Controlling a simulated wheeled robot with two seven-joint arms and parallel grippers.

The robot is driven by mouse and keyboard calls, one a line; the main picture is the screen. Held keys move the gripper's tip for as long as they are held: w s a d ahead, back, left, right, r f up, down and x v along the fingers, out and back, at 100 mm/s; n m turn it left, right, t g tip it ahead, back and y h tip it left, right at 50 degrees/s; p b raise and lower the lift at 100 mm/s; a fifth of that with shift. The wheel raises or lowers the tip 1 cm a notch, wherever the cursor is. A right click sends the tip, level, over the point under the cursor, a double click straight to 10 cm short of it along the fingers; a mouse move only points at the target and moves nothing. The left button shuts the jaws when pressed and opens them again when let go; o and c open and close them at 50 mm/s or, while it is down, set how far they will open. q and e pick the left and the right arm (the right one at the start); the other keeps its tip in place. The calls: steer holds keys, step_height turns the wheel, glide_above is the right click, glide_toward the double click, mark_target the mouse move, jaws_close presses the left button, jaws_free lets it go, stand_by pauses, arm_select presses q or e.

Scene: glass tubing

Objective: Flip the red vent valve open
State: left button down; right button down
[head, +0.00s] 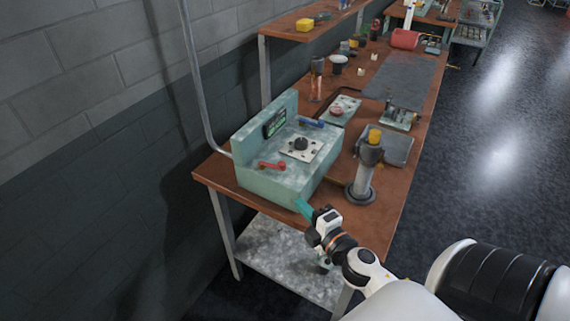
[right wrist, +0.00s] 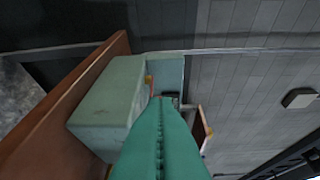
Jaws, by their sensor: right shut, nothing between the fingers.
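The red vent valve (head: 271,165) is a small red lever on the top of a pale green control box (head: 262,188) at the near end of the workbench. In the right wrist view the box (right wrist: 108,105) lies left of the fingers, and a small orange-red bit at its edge (right wrist: 148,80) may be the valve. My right gripper (head: 302,205) has teal fingers, is shut and empty, and is beside the near right corner of the box, below and right of the valve. In the right wrist view the shut fingers (right wrist: 158,115) fill the lower middle. My left gripper is not in view.
The box also carries a blue lever (head: 310,123), a black knob (head: 300,143) and a green display (head: 275,122). A grey cylinder stand with a yellow top (head: 362,180) stands right of the box. A vertical pipe (head: 197,80) runs up the wall behind.

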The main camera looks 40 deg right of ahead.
mark_target(285, 183)
steer(key=shift+f, duration=0.1)
steer(key=shift+w, duration=0.1)
steer(key=w+d+p, duration=0.1)
steer(key=w, duration=0.3)
steer(key=w+d+p, duration=0.1)
steer(key=w, duration=0.3)
steer(key=w+d+p, duration=0.1)
steer(key=w, duration=0.3)
steer(key=shift+w+d+f, duration=0.2)
steer(key=shift+d+f, duration=0.15)
steer(key=shift+f, duration=0.05)
